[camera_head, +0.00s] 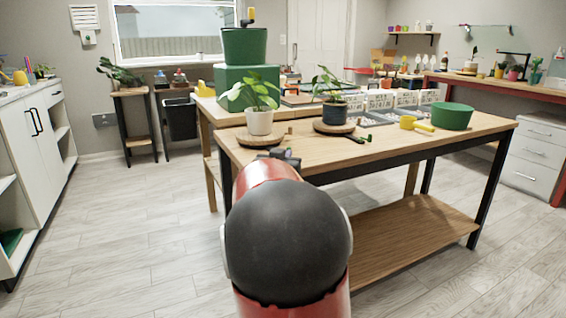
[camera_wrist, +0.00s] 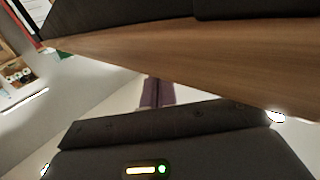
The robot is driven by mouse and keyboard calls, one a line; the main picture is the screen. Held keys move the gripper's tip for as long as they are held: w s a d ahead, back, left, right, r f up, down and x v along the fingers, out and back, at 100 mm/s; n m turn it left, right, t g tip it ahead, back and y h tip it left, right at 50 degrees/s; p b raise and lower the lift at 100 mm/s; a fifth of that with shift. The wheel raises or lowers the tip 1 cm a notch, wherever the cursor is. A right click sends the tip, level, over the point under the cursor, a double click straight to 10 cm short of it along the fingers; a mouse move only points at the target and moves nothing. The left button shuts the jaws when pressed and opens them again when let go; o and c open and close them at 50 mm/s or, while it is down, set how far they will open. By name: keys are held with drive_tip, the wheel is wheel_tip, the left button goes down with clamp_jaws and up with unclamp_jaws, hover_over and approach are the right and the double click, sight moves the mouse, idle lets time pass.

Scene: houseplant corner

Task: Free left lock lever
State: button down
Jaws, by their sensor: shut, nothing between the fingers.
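My gripper (camera_head: 287,157) shows as a small dark shape at the near left edge of the wooden table, just beyond my red and black arm. It is shut and empty. It is close to the left round wooden stand (camera_head: 254,142), which carries a white-potted plant (camera_head: 259,121). A second round wooden stand (camera_head: 334,128) under a dark-potted plant (camera_head: 334,112) is to the right. I cannot make out the left lock lever in either view; my arm and gripper may hide it. The wrist view shows a brown wooden surface (camera_wrist: 190,55) very close, with dark shapes above it.
A dark tool (camera_head: 357,138) lies near the right stand. A green tub (camera_head: 244,46) stands on a green box behind. The floor at left is clear.

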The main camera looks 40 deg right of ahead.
drive_tip(key=shift+s+d+f+n+t+y+b, duration=0.2)
drive_tip(key=shift+d+f+n+t+y+b, duration=0.15)
drive_tip(key=shift+t, duration=0.25)
drive_tip(key=d+b, duration=0.1)
drive_tip(key=b, duration=0.2)
drive_tip(key=shift+s+d+r, duration=0.1)
drive_tip(key=shift+d+r, duration=0.05)
drive_tip(key=d+n+t+y+b, duration=0.1)
drive_tip(key=b, duration=0.1)
drive_tip(key=shift+s+n+t+b, duration=0.1)
drive_tip(key=shift+n+t+b, duration=0.15)
drive_tip(key=shift+t+b, duration=0.05)
drive_tip(key=shift+d+b, duration=0.5)
drive_tip(key=shift+b, duration=0.75)
drive_tip(key=shift+w+d+r+b, duration=0.2)
drive_tip(key=shift+w+d+b, duration=0.25)
drive_tip(key=shift+d, duration=0.55)
